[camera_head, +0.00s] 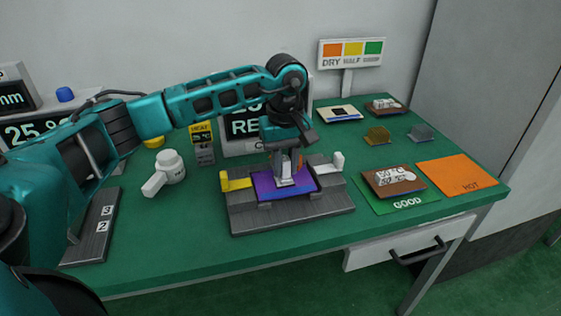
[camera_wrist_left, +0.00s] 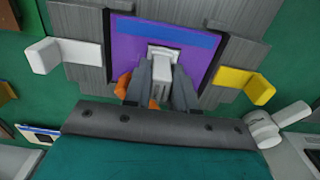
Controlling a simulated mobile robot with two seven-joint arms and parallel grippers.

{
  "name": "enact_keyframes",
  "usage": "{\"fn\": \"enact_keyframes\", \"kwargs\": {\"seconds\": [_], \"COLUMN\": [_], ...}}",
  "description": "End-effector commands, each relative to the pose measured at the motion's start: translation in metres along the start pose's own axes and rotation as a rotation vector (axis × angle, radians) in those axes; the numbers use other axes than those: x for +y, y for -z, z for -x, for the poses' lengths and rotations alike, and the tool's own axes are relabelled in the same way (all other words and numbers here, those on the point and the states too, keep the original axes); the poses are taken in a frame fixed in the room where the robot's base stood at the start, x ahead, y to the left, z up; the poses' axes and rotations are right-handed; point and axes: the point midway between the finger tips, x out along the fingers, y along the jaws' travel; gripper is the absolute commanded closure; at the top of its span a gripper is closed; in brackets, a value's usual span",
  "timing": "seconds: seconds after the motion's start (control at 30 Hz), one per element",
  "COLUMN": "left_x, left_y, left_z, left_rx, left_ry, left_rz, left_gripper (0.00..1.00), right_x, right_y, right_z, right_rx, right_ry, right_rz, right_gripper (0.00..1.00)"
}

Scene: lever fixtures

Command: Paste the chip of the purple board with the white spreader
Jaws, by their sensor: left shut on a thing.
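The purple board (camera_head: 260,187) lies in a grey fixture (camera_head: 240,217) on the green table; the board also shows in the left wrist view (camera_wrist_left: 128,55). My left gripper (camera_head: 287,170) points down over the board's middle. In the left wrist view, my left gripper (camera_wrist_left: 160,88) is shut on the white spreader (camera_wrist_left: 163,56), whose broad white end is at the board. I cannot tell whether it touches the board. My right gripper is not in view.
The fixture has a yellow lever (camera_head: 235,181) and a white lever (camera_head: 338,161). A display (camera_head: 240,126) stands behind.

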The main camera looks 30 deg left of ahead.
Motion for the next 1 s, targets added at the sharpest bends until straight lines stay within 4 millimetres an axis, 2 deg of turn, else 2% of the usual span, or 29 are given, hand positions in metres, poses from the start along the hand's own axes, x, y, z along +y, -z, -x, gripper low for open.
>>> {"fn": "enact_keyframes", "kwargs": {"seconds": [0.27, 0.73, 1.0], "left_x": [0.008, -0.011, -0.008], "left_y": [-0.004, -0.004, -0.002], "left_z": [-0.001, 0.001, 0.000], "left_rx": [0.000, 0.000, 0.000], "left_ry": [0.002, 0.002, 0.000], "left_rz": [0.000, 0.001, 0.000], "left_gripper": [1.00, 1.00, 1.00], "right_x": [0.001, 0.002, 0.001], "right_y": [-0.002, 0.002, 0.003], "right_z": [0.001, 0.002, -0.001], "right_rx": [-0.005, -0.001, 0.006], "right_ry": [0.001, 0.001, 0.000], "right_rz": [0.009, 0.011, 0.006], "right_gripper": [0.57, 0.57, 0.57]}}
